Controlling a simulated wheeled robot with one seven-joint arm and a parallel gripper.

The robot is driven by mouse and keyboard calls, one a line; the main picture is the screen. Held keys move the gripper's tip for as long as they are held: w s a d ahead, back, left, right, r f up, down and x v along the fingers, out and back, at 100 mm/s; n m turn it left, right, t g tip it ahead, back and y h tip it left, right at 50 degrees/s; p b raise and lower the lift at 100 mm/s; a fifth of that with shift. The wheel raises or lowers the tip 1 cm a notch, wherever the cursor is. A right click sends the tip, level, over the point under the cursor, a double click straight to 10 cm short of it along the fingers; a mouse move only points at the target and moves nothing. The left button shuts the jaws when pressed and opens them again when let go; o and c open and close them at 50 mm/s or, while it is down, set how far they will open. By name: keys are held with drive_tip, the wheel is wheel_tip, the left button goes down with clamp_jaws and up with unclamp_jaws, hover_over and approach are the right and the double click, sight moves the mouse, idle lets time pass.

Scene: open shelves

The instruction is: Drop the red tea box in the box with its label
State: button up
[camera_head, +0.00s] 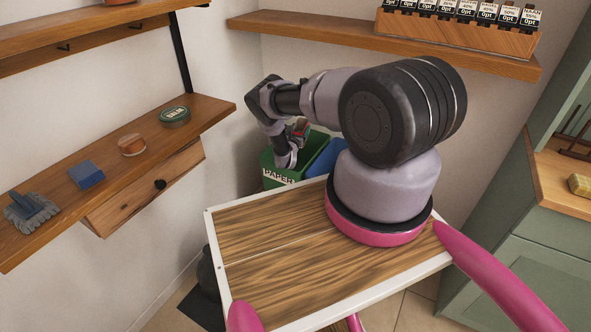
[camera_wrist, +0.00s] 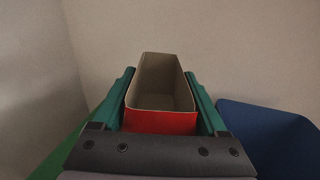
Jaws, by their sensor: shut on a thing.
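The red tea box (camera_wrist: 160,122) is between the two green fingers of my gripper (camera_wrist: 160,98) in the wrist view. Its top is open, showing a bare cardboard inside that looks empty. In the head view only a small red part of it (camera_head: 301,127) shows by my gripper (camera_head: 298,136), which is shut on it. The gripper is above or close to the green bin (camera_head: 268,160) labelled PAPER; the exact height is hard to tell. The green bin also shows in the wrist view (camera_wrist: 62,152) at lower left.
A blue bin (camera_head: 328,158) stands right of the green bin; it also shows in the wrist view (camera_wrist: 268,140). A green cabinet (camera_head: 540,262) stands at right.

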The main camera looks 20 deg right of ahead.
drive_tip(key=o, duration=1.2)
drive_tip(key=shift+o, duration=0.2)
drive_tip(key=shift+a, duration=0.1)
drive_tip(key=v, duration=1)
drive_tip(key=shift+s, duration=0.35)
drive_tip(key=shift+a, duration=0.15)
